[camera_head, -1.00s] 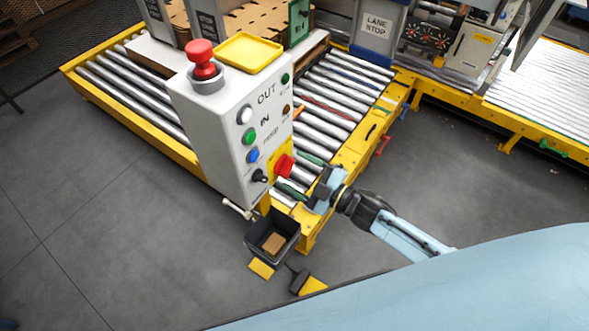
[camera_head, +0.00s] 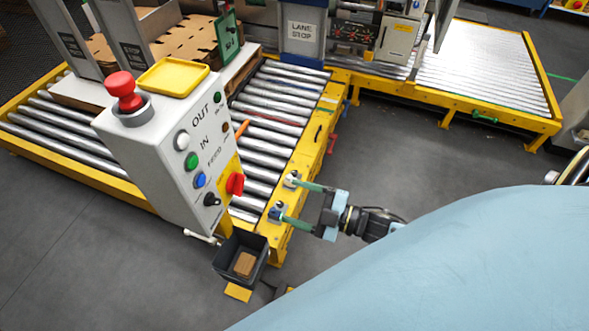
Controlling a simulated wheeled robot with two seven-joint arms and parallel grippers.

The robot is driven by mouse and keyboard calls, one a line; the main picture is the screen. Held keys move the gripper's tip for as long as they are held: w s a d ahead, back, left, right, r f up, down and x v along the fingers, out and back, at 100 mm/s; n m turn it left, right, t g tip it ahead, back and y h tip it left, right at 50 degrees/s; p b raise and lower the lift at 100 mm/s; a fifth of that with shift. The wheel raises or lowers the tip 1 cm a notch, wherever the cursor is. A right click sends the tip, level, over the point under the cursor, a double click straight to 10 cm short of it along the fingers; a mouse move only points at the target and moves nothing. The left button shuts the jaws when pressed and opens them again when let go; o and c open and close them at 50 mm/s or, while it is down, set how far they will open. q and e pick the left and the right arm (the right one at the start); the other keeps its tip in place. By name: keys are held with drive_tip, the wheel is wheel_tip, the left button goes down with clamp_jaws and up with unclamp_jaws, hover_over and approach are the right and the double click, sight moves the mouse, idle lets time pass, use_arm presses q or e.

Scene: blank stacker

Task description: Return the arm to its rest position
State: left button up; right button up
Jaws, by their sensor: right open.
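My right arm (camera_head: 372,224) comes in from the right, partly hidden behind my light blue body in the foreground. My right gripper (camera_head: 283,198) is open and empty, with its two green fingers spread and pointing left. It appears over the yellow frame edge of the roller conveyor, right of the control box (camera_head: 165,160); I cannot tell whether it touches the frame. The box carries a red mushroom button (camera_head: 124,92), white, green and blue buttons, a black switch and a red rotary switch (camera_head: 235,183). My left gripper is not in view.
A black bin (camera_head: 241,258) with a brown block stands below the box. The roller conveyor (camera_head: 270,120) runs behind it. A lane stop unit (camera_head: 302,40) and another conveyor (camera_head: 480,75) stand at the back. Grey floor (camera_head: 410,160) is clear at right.

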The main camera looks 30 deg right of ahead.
drive_tip(key=s+d+f+m+g+h+b, duration=0.1)
drive_tip(key=s+d+f+m+g+h, duration=0.15)
drive_tip(key=f, duration=0.65)
drive_tip(key=s+d+f+m+g+h+b, duration=0.15)
drive_tip(key=s+f+m+h, duration=0.25)
drive_tip(key=f, duration=0.5)
drive_tip(key=s+d+f+m+g+h+b, duration=0.1)
drive_tip(key=s+d+f+m+h, duration=0.2)
drive_tip(key=f, duration=0.7)
drive_tip(key=s+a+f+m+g, duration=0.1)
drive_tip(key=s+f+g, duration=0.1)
drive_tip(key=s+f, duration=0.2)
drive_tip(key=s+a+f+m+g+h+b, duration=0.1)
drive_tip(key=s+f, duration=0.4)
drive_tip(key=s, duration=0.6)
drive_tip(key=s+a+f+m+g+b, duration=0.1)
drive_tip(key=s+f+g, duration=0.3)
drive_tip(key=s, duration=0.4)
drive_tip(key=shift+a+f+m+g, duration=0.4)
drive_tip(key=shift+a+m+g, duration=0.15)
drive_tip(key=shift+m, duration=0.2)
drive_tip(key=shift+h, duration=0.25)
